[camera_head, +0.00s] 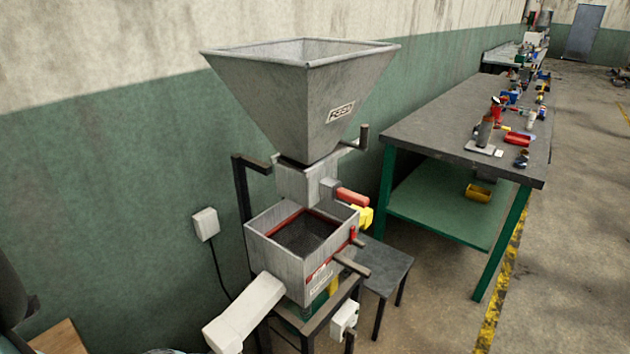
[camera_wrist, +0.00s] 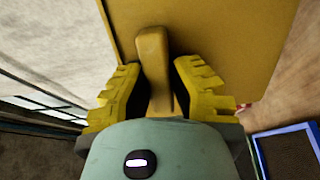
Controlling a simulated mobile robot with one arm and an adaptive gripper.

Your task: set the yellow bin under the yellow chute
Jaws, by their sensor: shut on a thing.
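In the wrist view, a yellow bin (camera_wrist: 215,32) fills the top of the picture, with a rounded handle bar (camera_wrist: 152,70) standing out from it. My gripper (camera_wrist: 155,85) has its two yellow ribbed fingers on either side of this handle, shut on it. The bin's inside and base are hidden. The head view shows neither my gripper nor this bin clearly. There, a grey machine (camera_head: 292,262) stands by the wall. A yellow strip (camera_head: 333,284) shows low on its front side, mostly hidden; I cannot tell if it is the yellow chute.
A pale chute (camera_head: 243,314) slopes down from the machine's left. A small dark stool (camera_head: 388,264) stands to its right. A workbench (camera_head: 455,105) with several tools stands beyond, with a yellow container (camera_head: 478,193) on its lower shelf. A blue-rimmed bin (camera_wrist: 257,158) is at the wrist view's lower right.

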